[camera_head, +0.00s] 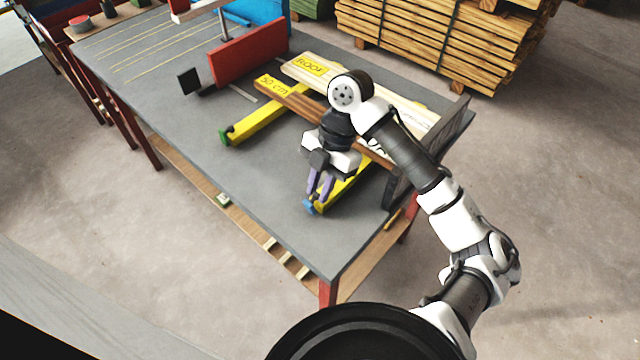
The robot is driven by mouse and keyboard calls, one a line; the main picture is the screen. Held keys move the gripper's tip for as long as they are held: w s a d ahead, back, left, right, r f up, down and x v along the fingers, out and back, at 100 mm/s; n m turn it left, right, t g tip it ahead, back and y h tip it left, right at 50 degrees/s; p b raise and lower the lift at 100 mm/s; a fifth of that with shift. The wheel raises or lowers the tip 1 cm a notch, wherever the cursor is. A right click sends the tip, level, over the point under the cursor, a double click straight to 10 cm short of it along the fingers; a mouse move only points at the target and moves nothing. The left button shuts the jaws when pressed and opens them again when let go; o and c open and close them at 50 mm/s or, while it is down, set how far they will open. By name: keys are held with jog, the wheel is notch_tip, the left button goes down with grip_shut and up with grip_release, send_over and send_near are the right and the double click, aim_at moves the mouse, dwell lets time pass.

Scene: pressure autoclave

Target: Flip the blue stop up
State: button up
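The blue stop (309,208) is small and sits at the near end of the right yellow bar (340,191), close to the table's front edge. My gripper (318,195) points down right above it, with two purple fingers. A narrow gap shows between the fingers, so it looks open. The fingertips overlap the top of the blue stop in this view. I cannot tell whether they touch it. My gripper and wrist hide part of the yellow bar behind the stop.
A brown board (290,97) marked "50 cm" and a pale board (312,72) lie across the yellow bars. A green stop (225,136) ends the left yellow bar (254,121). A red block (248,54) stands farther back. A dark upright plate (400,190) stands at right. The front left tabletop is clear.

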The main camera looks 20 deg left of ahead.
grip_shut()
jog(key=shift+w+d+f+g+y+p, duration=0.2)
jog(key=shift+w+g+y+p, duration=0.1)
jog(key=shift+w+g+p, duration=0.4)
jog(key=shift+w+d+f+g, duration=0.1)
jog(key=shift+w+f+g, duration=0.15)
jog(key=shift+g, duration=0.55)
jog(key=shift+s, duration=0.1)
jog(key=o, duration=0.7)
grip_release()
jog(key=b+v, duration=0.1)
jog(key=v, duration=1.2)
jog(key=shift+w+d+r+b, duration=0.2)
jog(key=shift+w+d+b, duration=0.05)
jog(key=shift+d+b, duration=0.1)
